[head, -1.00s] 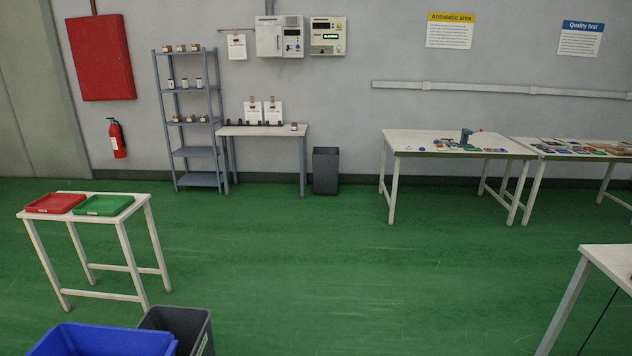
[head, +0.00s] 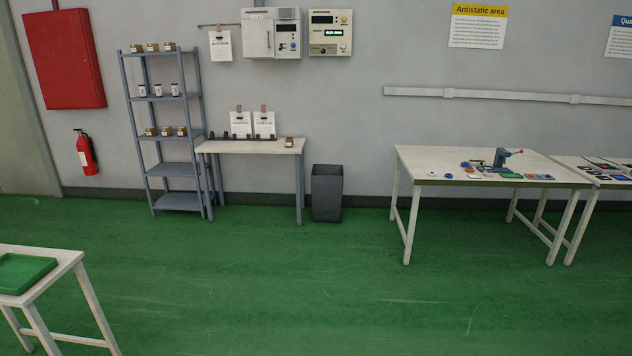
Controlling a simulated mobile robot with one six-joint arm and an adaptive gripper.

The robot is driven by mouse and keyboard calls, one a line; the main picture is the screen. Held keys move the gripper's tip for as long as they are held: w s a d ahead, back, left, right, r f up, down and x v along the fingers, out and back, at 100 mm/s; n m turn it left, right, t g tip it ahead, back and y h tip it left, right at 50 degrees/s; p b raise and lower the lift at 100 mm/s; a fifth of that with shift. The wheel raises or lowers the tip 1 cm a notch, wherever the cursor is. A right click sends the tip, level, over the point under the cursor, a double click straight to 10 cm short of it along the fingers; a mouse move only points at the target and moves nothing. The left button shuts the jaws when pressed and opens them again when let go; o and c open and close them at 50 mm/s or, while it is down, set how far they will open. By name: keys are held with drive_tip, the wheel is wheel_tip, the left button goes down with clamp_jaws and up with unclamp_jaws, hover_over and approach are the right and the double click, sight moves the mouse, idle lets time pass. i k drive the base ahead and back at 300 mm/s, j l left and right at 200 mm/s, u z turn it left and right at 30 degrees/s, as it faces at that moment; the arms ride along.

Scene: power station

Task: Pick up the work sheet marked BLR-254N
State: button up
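Two white sheets with brown clips stand upright on the small table (head: 220,148) against the back wall, a left sheet (head: 240,125) and a right sheet (head: 265,125). A third white sheet (head: 221,46) hangs from a rail on the wall beside the grey cabinet. Their print is too small to read, so I cannot tell which is marked BLR-254N. A display on the wall panel (head: 330,33) shows lit text that I cannot read surely. My gripper is not in view.
A shelf rack (head: 165,130) stands left of the small table and a dark bin (head: 327,193) right of it. A white workbench (head: 480,172) is at the right. A side table with a green tray (head: 25,272) is at the lower left. Green floor between is clear.

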sight(220, 41)
drive_tip(key=i, duration=2)
drive_tip(key=i+u, duration=0.15)
drive_tip(key=i, duration=0.5)
drive_tip(key=i+u, duration=0.2)
drive_tip(key=i, duration=0.5)
drive_tip(key=i+l+u, duration=0.15)
drive_tip(key=i, duration=0.5)
drive_tip(key=i+u, duration=0.25)
drive_tip(key=i, duration=0.65)
drive_tip(key=i+l+u, duration=0.25)
drive_tip(key=i, duration=0.6)
drive_tip(key=j, duration=0.1)
